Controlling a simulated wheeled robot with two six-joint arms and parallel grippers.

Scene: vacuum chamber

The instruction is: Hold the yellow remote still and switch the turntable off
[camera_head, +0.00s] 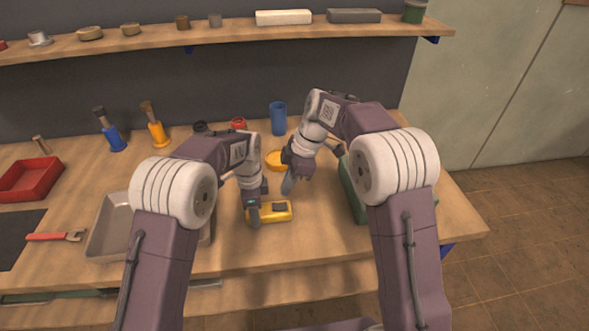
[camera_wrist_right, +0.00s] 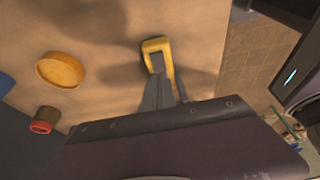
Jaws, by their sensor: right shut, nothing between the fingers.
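The yellow remote (camera_head: 283,216) lies on the bench with a dark patch on its top. In the right wrist view the remote (camera_wrist_right: 157,45) shows just beyond my right fingertips. My left gripper (camera_head: 256,211) is down at the remote's left end, with a finger in front of its near side; its far side is hidden, so its grip is unclear. My right gripper (camera_head: 288,188) is shut and empty, pointing down just behind and above the remote. A round yellow dish-like piece (camera_head: 276,160) stands behind; I cannot tell whether it is the turntable. It also shows in the right wrist view (camera_wrist_right: 60,70).
A blue cup (camera_head: 278,118) and a red-topped item (camera_head: 238,124) stand at the back. A green bin (camera_head: 356,200) is right, partly behind my right arm. Bench front is clear.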

